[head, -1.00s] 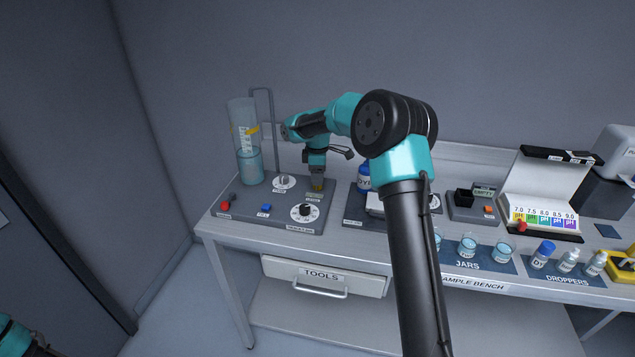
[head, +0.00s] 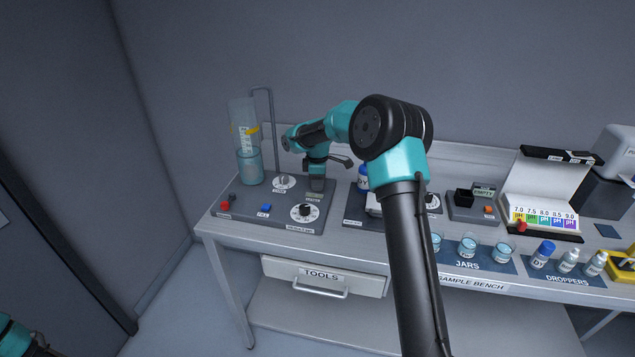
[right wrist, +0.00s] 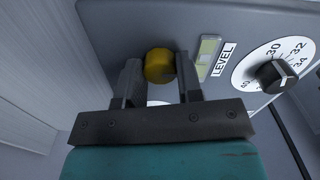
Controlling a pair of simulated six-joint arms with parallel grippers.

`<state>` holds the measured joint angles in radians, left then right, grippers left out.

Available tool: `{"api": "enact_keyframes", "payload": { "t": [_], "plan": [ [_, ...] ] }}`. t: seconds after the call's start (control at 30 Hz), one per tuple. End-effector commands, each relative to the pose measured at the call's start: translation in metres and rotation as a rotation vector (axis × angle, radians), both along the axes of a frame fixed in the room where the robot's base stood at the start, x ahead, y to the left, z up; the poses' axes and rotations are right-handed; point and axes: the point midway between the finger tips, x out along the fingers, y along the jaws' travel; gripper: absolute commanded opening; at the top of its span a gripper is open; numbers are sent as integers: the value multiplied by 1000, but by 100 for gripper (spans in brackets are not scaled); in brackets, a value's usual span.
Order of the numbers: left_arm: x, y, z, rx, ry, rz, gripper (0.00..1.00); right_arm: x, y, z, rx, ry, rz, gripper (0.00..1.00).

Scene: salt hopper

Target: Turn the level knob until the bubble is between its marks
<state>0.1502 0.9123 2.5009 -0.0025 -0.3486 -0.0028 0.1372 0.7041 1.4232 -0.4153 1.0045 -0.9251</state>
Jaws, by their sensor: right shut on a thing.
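The yellow level knob (right wrist: 159,66) shows in the right wrist view between the two fingers of my right gripper (right wrist: 158,72), which is shut on it. In the head view, my right gripper (head: 317,188) points down at the back of the grey panel and hides the knob. The greenish level vial (right wrist: 208,56) lies just right of the knob, beside the LEVEL label (right wrist: 223,60). The bubble and its marks are too small to tell apart. My left gripper is out of view.
A numbered dial (head: 305,212) stands in front of the knob, with a blue button (head: 265,208) and a red knob (head: 225,205) to the left. A clear cylinder (head: 249,167) stands at the back left. A blue-capped bottle (head: 362,180) is close right of the gripper.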

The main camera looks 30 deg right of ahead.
Motion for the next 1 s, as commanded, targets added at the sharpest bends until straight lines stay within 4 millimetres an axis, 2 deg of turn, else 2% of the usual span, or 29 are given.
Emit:
{"api": "enact_keyframes", "payload": {
  "t": [0.13, 0.33, 0.63, 0.97, 1.0],
  "plan": [
    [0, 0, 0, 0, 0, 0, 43, 0, 0, 0, 0, 0, 0, 10],
    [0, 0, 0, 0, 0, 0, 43, 0, 0, 0, 0, 0, -43, 10],
    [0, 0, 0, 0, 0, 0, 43, 0, 0, 0, 2, 0, -212, 10],
    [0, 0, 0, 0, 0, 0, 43, 0, 0, 0, 2, 0, -227, 10],
    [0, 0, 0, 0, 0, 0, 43, 0, 0, 0, 2, 0, -227, 37]
  ]
}}
